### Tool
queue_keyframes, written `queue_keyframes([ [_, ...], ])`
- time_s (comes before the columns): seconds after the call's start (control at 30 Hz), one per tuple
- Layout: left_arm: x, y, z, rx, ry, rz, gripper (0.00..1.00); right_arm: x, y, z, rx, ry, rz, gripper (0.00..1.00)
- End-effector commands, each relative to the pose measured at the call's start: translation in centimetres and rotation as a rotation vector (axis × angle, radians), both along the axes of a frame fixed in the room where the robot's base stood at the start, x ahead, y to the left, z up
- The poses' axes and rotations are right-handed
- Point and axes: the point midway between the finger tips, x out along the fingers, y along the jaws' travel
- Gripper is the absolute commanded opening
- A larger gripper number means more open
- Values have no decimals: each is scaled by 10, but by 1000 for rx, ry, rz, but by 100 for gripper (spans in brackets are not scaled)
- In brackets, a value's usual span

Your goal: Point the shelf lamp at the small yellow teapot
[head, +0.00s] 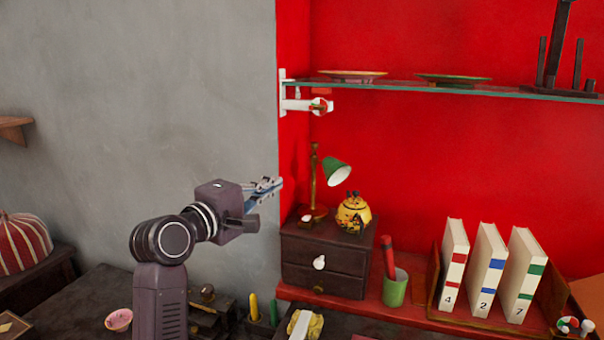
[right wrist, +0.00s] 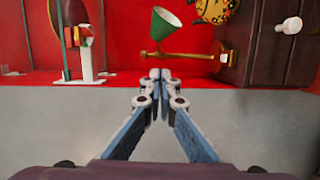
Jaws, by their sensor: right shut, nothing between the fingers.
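The lamp has a green shade (head: 336,171) on a brass stem (head: 313,185) and stands on a dark drawer chest (head: 325,250). The shade's pale opening faces down and toward the viewer. The small yellow teapot (head: 353,213), with dark markings, sits on the chest right of and below the shade. My right gripper (head: 268,186) is shut and empty, left of the lamp and apart from it. In the right wrist view its fingertips (right wrist: 160,75) meet below the green shade (right wrist: 164,23), and the teapot (right wrist: 214,9) is partly cut off at the top. My left gripper is not in view.
A glass shelf (head: 420,88) with plates runs above the lamp. A white bracket (head: 304,105) sits under its left end. A green cup (head: 395,288) and several white binders (head: 487,268) stand to the right. The grey wall (head: 140,90) is bare behind my arm.

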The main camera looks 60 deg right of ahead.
Motion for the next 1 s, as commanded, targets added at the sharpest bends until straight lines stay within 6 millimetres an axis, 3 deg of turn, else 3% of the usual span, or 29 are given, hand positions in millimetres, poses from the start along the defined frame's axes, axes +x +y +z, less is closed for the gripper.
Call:
queue_keyframes([
  [0.17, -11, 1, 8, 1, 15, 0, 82, -2, -14, 2, 4, -7, 1, 0],
  [0.6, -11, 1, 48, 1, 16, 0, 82, -10, -103, 1, 3, -3, -1, 0],
  [0.8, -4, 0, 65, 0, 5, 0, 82, -33, -119, -2, 3, -3, 1, 0],
  [1.0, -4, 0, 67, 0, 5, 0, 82, -39, -124, -5, 3, -5, 3, 0],
])
